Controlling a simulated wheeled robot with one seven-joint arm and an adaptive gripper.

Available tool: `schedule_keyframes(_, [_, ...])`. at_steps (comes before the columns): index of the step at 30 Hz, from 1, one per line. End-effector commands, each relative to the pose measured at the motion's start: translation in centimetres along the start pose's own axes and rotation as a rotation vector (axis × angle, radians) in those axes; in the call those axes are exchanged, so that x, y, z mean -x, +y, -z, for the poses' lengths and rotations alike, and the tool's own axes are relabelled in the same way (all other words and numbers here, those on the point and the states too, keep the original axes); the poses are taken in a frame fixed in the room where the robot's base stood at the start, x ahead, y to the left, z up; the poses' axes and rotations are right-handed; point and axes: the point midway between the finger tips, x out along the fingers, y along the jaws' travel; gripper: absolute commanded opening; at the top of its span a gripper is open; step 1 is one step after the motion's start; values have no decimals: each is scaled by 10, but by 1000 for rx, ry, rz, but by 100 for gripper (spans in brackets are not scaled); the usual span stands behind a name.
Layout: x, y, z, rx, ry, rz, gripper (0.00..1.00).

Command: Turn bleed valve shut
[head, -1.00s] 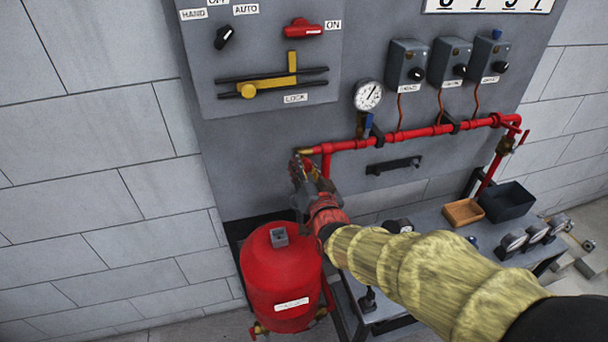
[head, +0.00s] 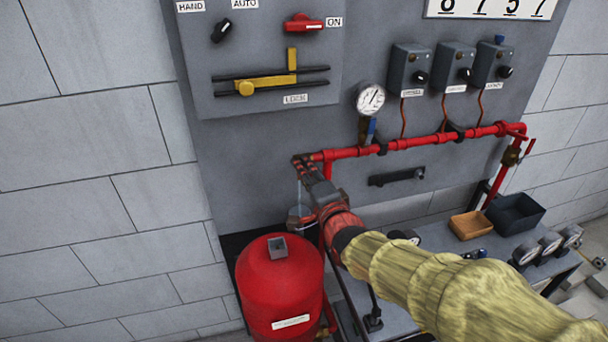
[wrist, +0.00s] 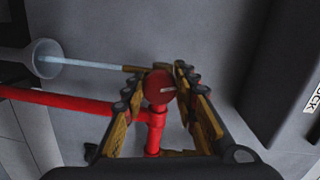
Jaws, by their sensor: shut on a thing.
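The bleed valve's round red knob (wrist: 159,86), with a pale mark on its face, sits at the left end of the red pipe (head: 400,143). My gripper (head: 303,162) is shut on this knob, with one finger on each side in the wrist view (wrist: 160,82). A brass spout (wrist: 132,69) sticks out beside the knob. A thin water stream (wrist: 85,63) runs from it into a pale funnel (wrist: 42,54). The stream also shows below my gripper in the head view. There my fingers hide the knob.
A red tank (head: 280,285) stands below my gripper. A pressure gauge (head: 371,98) and a black handle bar (head: 397,177) are close on the panel. A bench (head: 420,220) with a wooden tray (head: 471,225), a dark bin (head: 515,213) and gauges is under my arm.

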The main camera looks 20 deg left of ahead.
Motion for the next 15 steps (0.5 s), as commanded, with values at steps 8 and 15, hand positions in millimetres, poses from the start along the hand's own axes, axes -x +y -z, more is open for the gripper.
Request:
schedule_keyframes(8, [0, 3, 1, -197, -13, 10, 3])
schedule_keyframes(15, [0, 3, 0, -296, -20, 18, 3])
